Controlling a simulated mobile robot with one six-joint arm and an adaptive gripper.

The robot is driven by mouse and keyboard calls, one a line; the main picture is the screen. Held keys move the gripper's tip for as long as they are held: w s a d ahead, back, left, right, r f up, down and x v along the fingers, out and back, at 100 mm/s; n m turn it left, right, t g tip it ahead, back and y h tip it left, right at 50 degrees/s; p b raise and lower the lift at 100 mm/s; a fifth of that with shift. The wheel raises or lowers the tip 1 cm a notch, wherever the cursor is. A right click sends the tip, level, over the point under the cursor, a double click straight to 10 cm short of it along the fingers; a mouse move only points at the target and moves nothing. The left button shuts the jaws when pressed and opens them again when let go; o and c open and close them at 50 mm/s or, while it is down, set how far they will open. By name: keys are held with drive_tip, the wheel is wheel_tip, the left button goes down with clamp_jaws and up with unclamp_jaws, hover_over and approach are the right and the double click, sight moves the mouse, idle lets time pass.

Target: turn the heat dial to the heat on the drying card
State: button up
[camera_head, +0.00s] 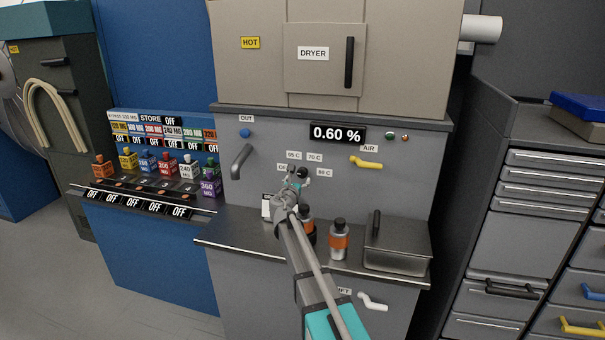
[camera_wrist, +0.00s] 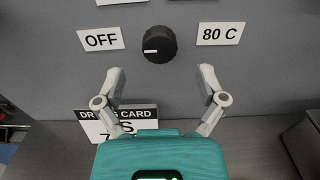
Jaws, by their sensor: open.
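The heat dial (camera_wrist: 159,44) is a round black knob on the grey dryer panel. Its white mark is at the left, toward the OFF label (camera_wrist: 101,39); the 80 C label (camera_wrist: 221,34) is to its right. In the head view the dial (camera_head: 303,173) sits below the 65 C label (camera_head: 293,155) and 70 C label (camera_head: 314,157). My gripper (camera_wrist: 162,76) is open and empty, just short of the dial, its fingers apart below it. The drying card (camera_wrist: 88,126) is partly hidden behind my gripper; a "7" shows at its lower line, the rest covered.
A yellow air handle (camera_head: 366,163) is right of the dial, a grey spout (camera_head: 240,161) left. The display (camera_head: 338,134) reads 0.60 %.

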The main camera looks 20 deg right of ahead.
sight(302, 173)
drive_tip(key=shift+x, duration=3.1)
drive_tip(key=c, duration=1.1)
drive_tip(key=shift+c, duration=0.2)
